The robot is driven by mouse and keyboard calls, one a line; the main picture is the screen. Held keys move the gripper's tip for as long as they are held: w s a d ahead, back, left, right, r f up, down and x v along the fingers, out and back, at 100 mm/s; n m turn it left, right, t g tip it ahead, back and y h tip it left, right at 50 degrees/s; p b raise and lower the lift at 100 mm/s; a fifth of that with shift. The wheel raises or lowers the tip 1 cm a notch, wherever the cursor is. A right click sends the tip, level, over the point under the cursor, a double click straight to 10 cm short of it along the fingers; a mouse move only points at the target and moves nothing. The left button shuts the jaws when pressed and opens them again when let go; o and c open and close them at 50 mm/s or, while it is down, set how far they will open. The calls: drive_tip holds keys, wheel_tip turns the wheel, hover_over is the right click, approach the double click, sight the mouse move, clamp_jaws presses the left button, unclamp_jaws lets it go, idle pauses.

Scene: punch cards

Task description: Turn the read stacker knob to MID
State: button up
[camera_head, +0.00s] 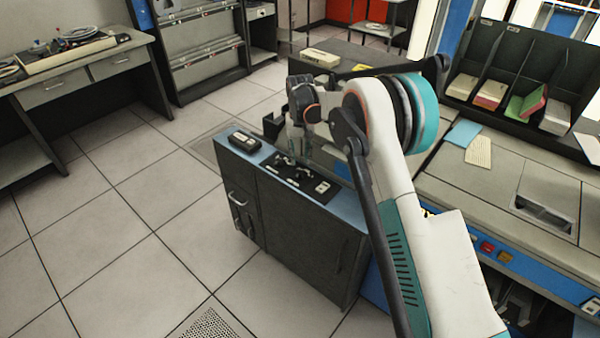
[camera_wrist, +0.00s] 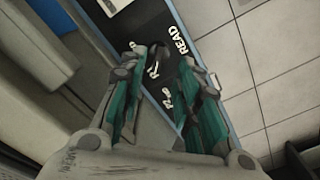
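The dark cabinet (camera_head: 300,235) with a blue top carries a black control panel (camera_head: 308,184) with small knobs and white marks. In the wrist view the panel (camera_wrist: 150,22) shows the word READ and smaller white labels that are hard to read. My gripper (camera_head: 298,148) hangs low over the panel, pointing down. In the wrist view my gripper (camera_wrist: 168,62) has its two teal fingers apart over the panel beside the READ label. The read stacker knob is not clearly made out; the fingers and dark panel hide it, and I cannot tell whether they touch it or its setting.
A small dark box (camera_head: 244,142) sits on the cabinet's left end. A grey machine (camera_head: 490,195) with card trays (camera_head: 515,95) stands at the right. A desk (camera_head: 75,80) stands at the far left. The tiled floor (camera_head: 130,225) left of the cabinet is clear.

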sight(300, 172)
wheel_tip(300, 172, down, 7)
drive_tip(key=shift+f+b, duration=0.1)
drive_tip(key=shift+b, duration=0.8)
drive_tip(key=shift+c, duration=0.2)
clamp_jaws()
